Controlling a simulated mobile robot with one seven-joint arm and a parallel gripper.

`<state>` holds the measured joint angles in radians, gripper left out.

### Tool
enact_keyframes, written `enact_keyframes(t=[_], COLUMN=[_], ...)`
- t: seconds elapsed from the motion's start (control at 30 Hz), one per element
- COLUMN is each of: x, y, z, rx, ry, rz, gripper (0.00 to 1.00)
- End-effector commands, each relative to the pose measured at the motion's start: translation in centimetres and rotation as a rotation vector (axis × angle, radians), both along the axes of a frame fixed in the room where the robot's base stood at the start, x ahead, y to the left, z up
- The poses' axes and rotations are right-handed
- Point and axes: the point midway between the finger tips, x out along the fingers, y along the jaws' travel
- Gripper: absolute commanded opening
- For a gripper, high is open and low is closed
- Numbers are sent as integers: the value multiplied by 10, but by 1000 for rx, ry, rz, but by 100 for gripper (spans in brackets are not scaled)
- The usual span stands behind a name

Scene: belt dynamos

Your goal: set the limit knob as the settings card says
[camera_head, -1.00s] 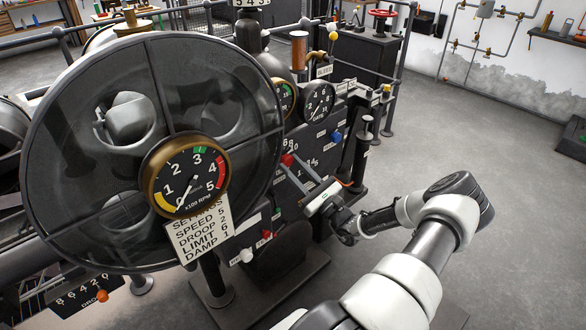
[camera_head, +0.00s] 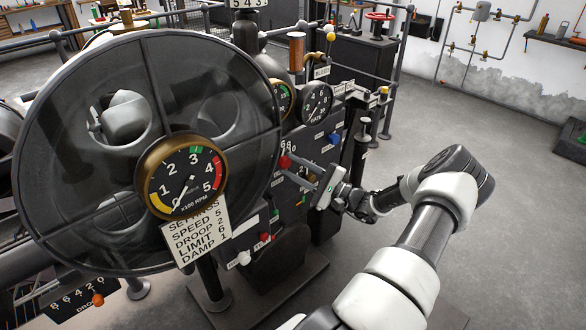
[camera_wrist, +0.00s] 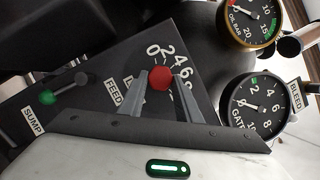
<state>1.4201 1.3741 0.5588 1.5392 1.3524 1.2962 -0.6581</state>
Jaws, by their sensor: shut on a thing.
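The settings card (camera_head: 197,232) hangs below the big gauge in the head view. It reads SPEED 5, DROOP 2, LIMIT 6, DAMP 1. A red knob (camera_wrist: 160,77) sits on the dark panel with white numbers 0, 2, 4, 6 and more around it; it also shows in the head view (camera_head: 284,162). My gripper (camera_wrist: 160,70) is shut on this knob, one finger on each side. Its label is mostly hidden behind a finger; only an initial L seems to show. The fingers hide part of the scale, and I cannot tell the number set.
In the wrist view a green-tipped lever (camera_wrist: 68,88) stands near the SUMP label, left of my fingers. The GATE gauge (camera_wrist: 252,106) is close at the right. A blue knob (camera_head: 335,137) sits on the same machine. The large wheel (camera_head: 90,150) fills the left.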

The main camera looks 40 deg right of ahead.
Motion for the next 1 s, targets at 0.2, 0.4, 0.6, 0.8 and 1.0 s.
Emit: enact_keyframes(t=[0.2,0.4,0.6,0.8,1.0], x=[0,0,0,0,0], y=[-1,-1,-1,-1,-1], z=[0,0,0,0,0], rx=[-65,-82,-83,-83,-82], ry=[-1,-3,-3,-3,-4], rz=[-1,-1,-1,-1,-1], gripper=[8,8,8,42,49])
